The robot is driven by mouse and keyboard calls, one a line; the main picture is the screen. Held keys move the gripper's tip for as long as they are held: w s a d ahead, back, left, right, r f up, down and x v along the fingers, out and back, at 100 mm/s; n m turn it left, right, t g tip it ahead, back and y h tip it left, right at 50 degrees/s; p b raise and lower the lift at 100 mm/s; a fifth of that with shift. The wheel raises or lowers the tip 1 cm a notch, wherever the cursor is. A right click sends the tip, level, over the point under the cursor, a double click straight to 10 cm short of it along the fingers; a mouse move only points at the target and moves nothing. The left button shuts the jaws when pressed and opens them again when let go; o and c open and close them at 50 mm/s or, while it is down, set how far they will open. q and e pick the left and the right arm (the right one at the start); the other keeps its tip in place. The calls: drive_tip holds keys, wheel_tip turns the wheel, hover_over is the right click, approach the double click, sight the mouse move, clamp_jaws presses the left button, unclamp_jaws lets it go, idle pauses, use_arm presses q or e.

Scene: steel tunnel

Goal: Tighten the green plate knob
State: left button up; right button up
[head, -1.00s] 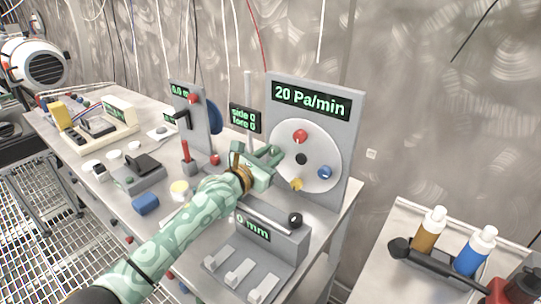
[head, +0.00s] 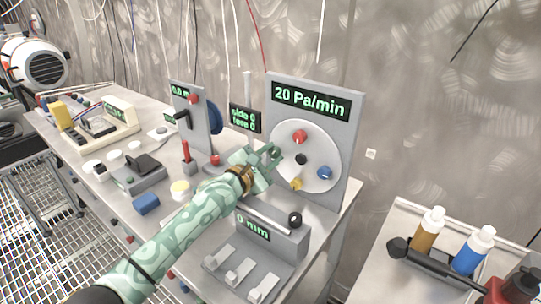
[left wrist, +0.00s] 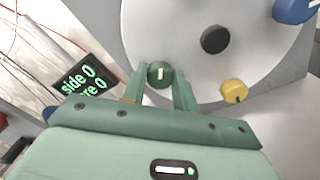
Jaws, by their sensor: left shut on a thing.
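The round pale plate (head: 318,178) is on an upright grey panel whose display (head: 311,101) reads "20 Pa/min". It carries a red knob (head: 300,137), a blue knob (head: 325,173), a yellow knob (head: 296,184) and a black centre knob (head: 301,159). The green plate knob (left wrist: 160,74) shows in the left wrist view with a white mark, between the fingers at the plate's edge. My left gripper (head: 277,158) is shut on it; its fingertips also show in the left wrist view (left wrist: 160,77). In the head view the fingers hide the green knob. My right gripper is not in view.
A display (head: 244,118) reading "side 0 fore 0" stands left of my gripper. A "0 mm" box (head: 272,228) with a black ball knob sits below on the bench. A side tray (head: 400,215) at right holds bottles. Bare wall lies right of the panel.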

use_arm(q)
drive_tip(key=shift+f+m, duration=0.1)
drive_tip(key=shift+m, duration=0.2)
drive_tip(key=o, duration=1)
drive_tip(key=shift+c, duration=0.2)
